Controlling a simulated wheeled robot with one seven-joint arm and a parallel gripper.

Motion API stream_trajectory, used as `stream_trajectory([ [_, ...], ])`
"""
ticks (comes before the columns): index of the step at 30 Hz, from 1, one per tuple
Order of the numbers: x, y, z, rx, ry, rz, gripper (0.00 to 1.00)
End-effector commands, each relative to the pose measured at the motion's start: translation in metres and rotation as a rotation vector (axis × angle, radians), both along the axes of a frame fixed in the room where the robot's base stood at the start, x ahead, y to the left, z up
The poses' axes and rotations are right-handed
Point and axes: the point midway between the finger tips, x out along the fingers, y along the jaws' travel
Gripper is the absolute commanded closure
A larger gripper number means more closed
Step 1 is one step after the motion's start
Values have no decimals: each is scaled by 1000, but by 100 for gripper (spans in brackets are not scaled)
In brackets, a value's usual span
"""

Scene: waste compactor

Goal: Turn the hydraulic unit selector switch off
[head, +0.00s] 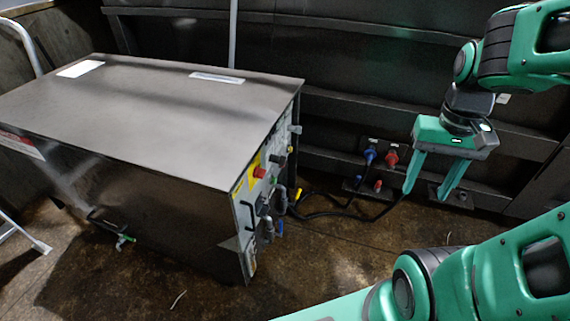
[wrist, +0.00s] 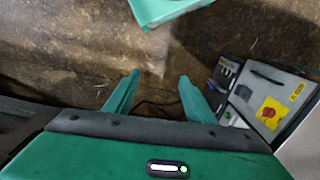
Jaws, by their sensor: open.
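The hydraulic unit is a large grey metal box (head: 150,120) at the left of the head view. Its control panel (head: 246,213) faces right and is seen at a steep slant. A red button on a yellow plate (head: 259,172) and several dark knobs and fittings stick out from it. I cannot tell for sure which is the selector switch. The wrist view shows a panel (wrist: 285,78) with the red button (wrist: 268,113) at its right edge. My gripper (head: 425,196) is open and empty, fingers down, well to the right of the panel and apart from it.
Blue and red connectors (head: 391,157) sit on the dark back wall between the panel and my gripper. Black cables (head: 335,211) run from the panel towards the wall. The brown floor (head: 330,255) in front is mostly clear. A pale ladder-like frame (head: 22,232) stands at the far left.

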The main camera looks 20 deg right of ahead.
Motion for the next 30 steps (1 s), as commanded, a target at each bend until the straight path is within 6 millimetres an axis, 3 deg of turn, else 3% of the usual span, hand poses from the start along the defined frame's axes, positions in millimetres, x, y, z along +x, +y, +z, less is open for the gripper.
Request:
stream_trajectory([
  [8, 75, -4, -38, 58, 46, 13, 50],
  [14, 125, 0, -79, 144, 58, 17, 50],
  [30, 235, 45, -209, 546, 22, -71, 50],
])
